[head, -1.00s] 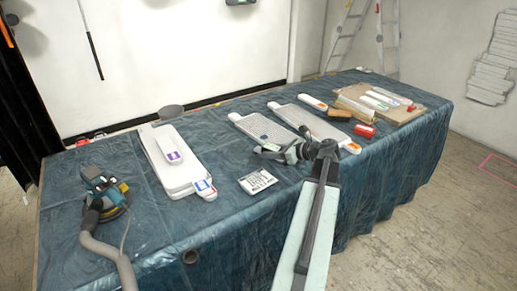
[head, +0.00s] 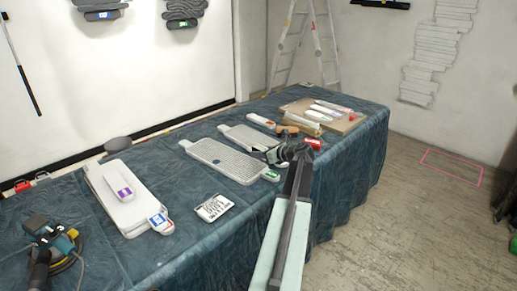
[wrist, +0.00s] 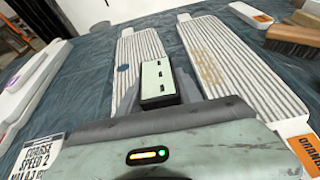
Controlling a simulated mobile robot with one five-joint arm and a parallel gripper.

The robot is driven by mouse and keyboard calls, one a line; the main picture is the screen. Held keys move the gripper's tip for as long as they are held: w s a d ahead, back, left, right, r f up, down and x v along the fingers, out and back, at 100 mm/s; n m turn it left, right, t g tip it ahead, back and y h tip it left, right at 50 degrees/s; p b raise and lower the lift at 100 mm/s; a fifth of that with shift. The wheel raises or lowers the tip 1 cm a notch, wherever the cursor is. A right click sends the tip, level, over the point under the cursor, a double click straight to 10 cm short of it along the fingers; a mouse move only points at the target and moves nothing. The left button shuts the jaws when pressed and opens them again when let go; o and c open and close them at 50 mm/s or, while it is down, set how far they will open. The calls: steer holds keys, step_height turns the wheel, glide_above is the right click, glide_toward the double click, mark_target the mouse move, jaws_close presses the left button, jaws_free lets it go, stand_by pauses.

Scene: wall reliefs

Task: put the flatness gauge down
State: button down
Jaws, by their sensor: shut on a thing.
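My gripper (head: 288,153) is above the near side of the covered table, close to the right end of the ribbed boards. Two pale ribbed boards lie below, one on the left (wrist: 128,55) and one on the right (wrist: 240,70). I cannot tell whether the held thing touches them.
The blue-covered table (head: 180,255) holds a stack of white boards (head: 125,195), a lettered card (head: 214,207), a sander (head: 45,240) and a red block (head: 313,143). A brush (wrist: 295,38) is near the right board. A wooden board (head: 352,122) lies behind. Cover is bare left of the card.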

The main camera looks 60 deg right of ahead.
steer(key=w+d, duration=0.2)
steer(key=d, duration=0.2)
steer(key=w+d+f+b, duration=0.1)
steer(key=w+d, duration=0.2)
steer(key=d, duration=0.2)
steer(key=w+d, duration=0.2)
steer(key=d, duration=0.2)
steer(key=shift+w+d+f, duration=0.25)
steer(key=shift+w, duration=0.05)
steer(key=f+b, duration=0.4)
steer(key=shift+w+d, duration=0.1)
steer(key=shift+d, duration=0.1)
steer(key=shift+r, duration=0.25)
steer(key=shift+f, duration=0.15)
steer(key=c, duration=0.8)
jaws_free()
steer(key=shift+r, duration=0.25)
steer(key=p+v, duration=0.4)
steer(key=v, duration=0.8)
steer(key=shift+f+p, duration=0.1)
steer(key=shift+p, duration=0.2)
